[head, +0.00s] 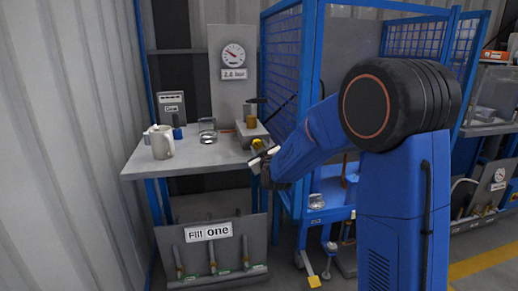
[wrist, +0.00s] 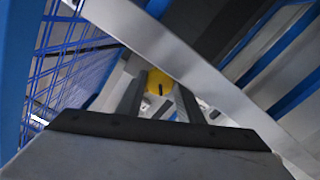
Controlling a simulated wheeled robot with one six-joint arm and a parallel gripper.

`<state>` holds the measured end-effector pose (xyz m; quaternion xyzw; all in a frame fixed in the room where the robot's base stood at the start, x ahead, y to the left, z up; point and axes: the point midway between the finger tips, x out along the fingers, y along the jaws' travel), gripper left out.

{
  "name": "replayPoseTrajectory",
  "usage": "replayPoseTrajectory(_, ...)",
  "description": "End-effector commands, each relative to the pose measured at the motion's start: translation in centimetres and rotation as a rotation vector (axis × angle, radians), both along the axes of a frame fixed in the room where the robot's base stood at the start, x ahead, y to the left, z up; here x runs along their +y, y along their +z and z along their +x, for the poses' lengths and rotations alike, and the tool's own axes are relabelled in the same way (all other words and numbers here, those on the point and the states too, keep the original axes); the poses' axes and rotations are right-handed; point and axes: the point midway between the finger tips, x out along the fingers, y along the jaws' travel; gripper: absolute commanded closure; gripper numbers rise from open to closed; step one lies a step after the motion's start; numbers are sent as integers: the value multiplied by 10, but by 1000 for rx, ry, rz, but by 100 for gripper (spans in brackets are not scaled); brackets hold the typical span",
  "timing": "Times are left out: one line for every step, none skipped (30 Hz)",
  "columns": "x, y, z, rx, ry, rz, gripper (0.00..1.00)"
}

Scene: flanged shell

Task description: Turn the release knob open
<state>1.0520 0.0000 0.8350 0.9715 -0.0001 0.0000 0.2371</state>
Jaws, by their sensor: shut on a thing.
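A yellow knob (head: 257,143) sits at the front right edge of the grey shelf, below a small block with a brass-coloured cylinder. My gripper (head: 262,153) reaches it from the right and below. In the wrist view the yellow knob (wrist: 158,81) shows between my two finger tips, with a dark slot or mark on its face. My gripper (wrist: 159,95) is shut on the knob. The finger tips hide the knob's sides, and a pale bar crosses in front of part of the view.
A pressure gauge (head: 234,55) marked 2.0 bar stands behind the shelf (head: 190,157). A pale mug (head: 161,142) and a glass (head: 207,130) stand on it. Blue mesh fencing (head: 281,52) stands close to my arm.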

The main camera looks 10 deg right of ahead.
Motion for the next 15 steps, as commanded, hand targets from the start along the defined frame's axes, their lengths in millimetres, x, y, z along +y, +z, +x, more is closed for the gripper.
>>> replayPoseTrajectory(0, 0, 0, 1, 0, -14, 89)
replayPoseTrajectory(0, 0, 0, 1, 0, -21, 89)
replayPoseTrajectory(0, 0, 0, 1, 0, -31, 89)
replayPoseTrajectory(0, 0, 0, 1, 0, -36, 89)
replayPoseTrajectory(0, 0, 0, 1, 0, -41, 89)
replayPoseTrajectory(0, 0, 0, 1, 0, -45, 89)
replayPoseTrajectory(0, 0, 0, 1, 0, -48, 89)
replayPoseTrajectory(0, 0, 0, 1, 0, -50, 89)
replayPoseTrajectory(0, -1, 0, 1, 0, -52, 89)
replayPoseTrajectory(0, -1, 0, 1, 0, -53, 89)
replayPoseTrajectory(0, -1, 0, 1, 0, -53, 89)
replayPoseTrajectory(0, -1, 0, 1, 0, -54, 89)
replayPoseTrajectory(0, -1, 0, 1, 0, -53, 89)
replayPoseTrajectory(0, -1, 0, 1, 0, -53, 89)
replayPoseTrajectory(0, -1, 0, 1, 0, -53, 89)
